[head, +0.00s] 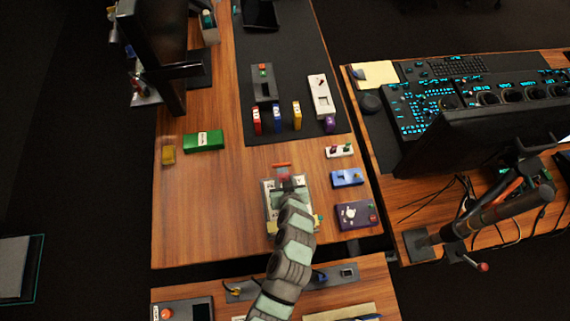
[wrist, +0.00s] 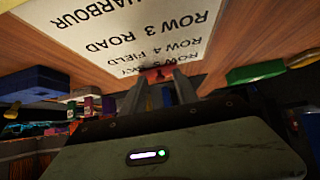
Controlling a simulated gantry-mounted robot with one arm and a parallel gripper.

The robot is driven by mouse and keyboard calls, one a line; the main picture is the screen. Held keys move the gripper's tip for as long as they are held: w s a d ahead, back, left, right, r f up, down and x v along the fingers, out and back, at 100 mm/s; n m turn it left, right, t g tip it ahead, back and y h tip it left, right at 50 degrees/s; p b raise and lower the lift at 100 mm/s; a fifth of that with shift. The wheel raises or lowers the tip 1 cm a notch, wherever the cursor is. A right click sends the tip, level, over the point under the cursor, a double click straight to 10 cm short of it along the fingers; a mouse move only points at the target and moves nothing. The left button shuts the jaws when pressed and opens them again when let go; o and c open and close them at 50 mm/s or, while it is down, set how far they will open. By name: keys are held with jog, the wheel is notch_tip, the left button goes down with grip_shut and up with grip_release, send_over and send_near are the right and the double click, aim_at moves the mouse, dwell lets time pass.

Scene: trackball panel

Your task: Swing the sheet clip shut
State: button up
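A pale board (head: 268,187) with a sheet lies on the wooden desk in the head view, partly hidden by my arm. In the wrist view the printed sheet (wrist: 110,45) shows upside down, with lines such as "ROW 3 ROAD". A red bar (head: 282,165), which looks like the sheet clip, is at the board's far edge; I cannot tell its angle. A small red part (wrist: 155,74) shows by my fingertips in the wrist view. My gripper (head: 288,185) is over the board's far end. Its two fingers are apart (wrist: 158,80); contact with the red part is unclear.
A green box (head: 204,141) and a small yellow block (head: 168,155) lie left of the board. A white switch block (head: 340,151), a blue box (head: 347,178) and a purple box (head: 356,215) stand close on the right. Bare desk is free at left.

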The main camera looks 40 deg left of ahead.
jog(key=v, duration=1)
jog(key=shift+s+d+r+b, duration=0.15)
jog(key=shift+s+d+b, duration=0.1)
jog(key=shift+b, duration=0.1)
